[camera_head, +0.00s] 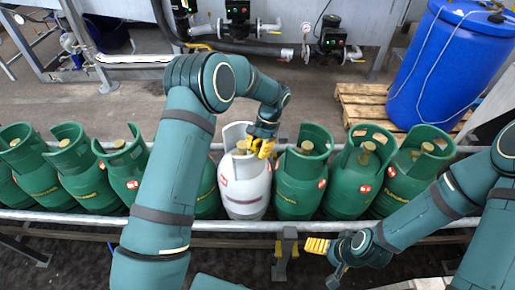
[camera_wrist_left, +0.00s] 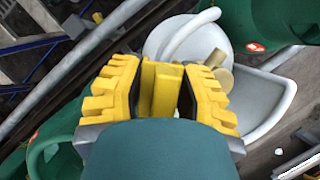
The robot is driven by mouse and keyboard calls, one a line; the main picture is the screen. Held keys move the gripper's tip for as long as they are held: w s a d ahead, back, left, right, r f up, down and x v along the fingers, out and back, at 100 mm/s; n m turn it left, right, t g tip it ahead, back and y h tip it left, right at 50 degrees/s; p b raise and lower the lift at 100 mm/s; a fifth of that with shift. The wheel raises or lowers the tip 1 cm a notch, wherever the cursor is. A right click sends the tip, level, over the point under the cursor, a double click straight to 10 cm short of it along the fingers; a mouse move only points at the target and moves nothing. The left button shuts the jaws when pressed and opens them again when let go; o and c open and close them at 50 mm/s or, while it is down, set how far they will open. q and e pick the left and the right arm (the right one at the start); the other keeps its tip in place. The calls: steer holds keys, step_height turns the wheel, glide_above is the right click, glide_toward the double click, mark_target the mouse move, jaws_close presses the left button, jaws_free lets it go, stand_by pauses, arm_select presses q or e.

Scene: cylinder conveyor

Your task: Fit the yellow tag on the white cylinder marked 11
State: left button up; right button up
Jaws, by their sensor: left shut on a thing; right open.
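The white cylinder (camera_head: 245,190) stands upright in the row of green ones, with a red-and-white label on its side; its number is too small to read. In the left wrist view its white top (camera_wrist_left: 162,38) and brass-coloured valve (camera_wrist_left: 218,72) show just beyond the fingers. My left gripper (camera_head: 262,147) is at the collar of the white cylinder, close to the valve; I cannot tell if it touches. It is shut on the yellow tag (camera_wrist_left: 163,90), which shows between the fingers in the left wrist view. My right gripper (camera_head: 317,246) is open and empty, in front of the conveyor rail.
Green cylinders (camera_head: 301,185) stand close on both sides of the white one. A metal rail (camera_head: 330,226) runs along the front of the row. A blue barrel (camera_head: 450,65) on a wooden pallet (camera_head: 362,105) stands at the back right.

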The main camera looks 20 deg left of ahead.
arm_select(q)
steer(key=shift+f+b, duration=0.45)
steer(key=shift+f, duration=0.45)
steer(key=o, duration=1)
steer(key=v, duration=1.2)
